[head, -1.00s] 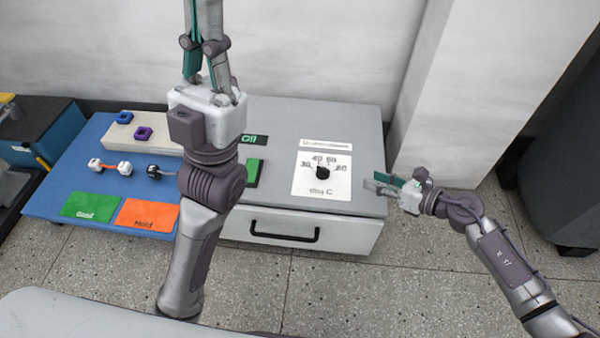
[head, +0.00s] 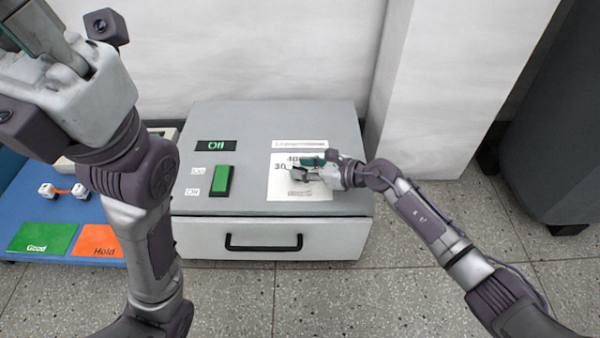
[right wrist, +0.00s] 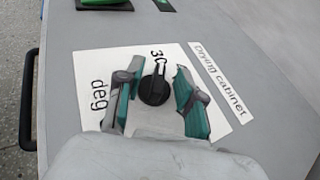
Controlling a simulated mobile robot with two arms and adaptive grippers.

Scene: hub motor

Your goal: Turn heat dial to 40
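The heat dial (right wrist: 154,90) is a round black knob with a raised grip on a white scale plate (right wrist: 85,65). In the right wrist view its grip points up towards the 30 mark. My right gripper (right wrist: 157,88) is open, with one green-padded finger on each side of the dial; I cannot tell whether they touch it. In the head view the right gripper (head: 306,165) hides the dial and part of the scale; 30 and 40 partly show. My left gripper (head: 35,25) is raised at the upper left, its fingertips cut off by the frame.
A blue table (head: 20,205) with green Good and orange Hold mats stands left. A white pillar (head: 440,90) rises behind right.

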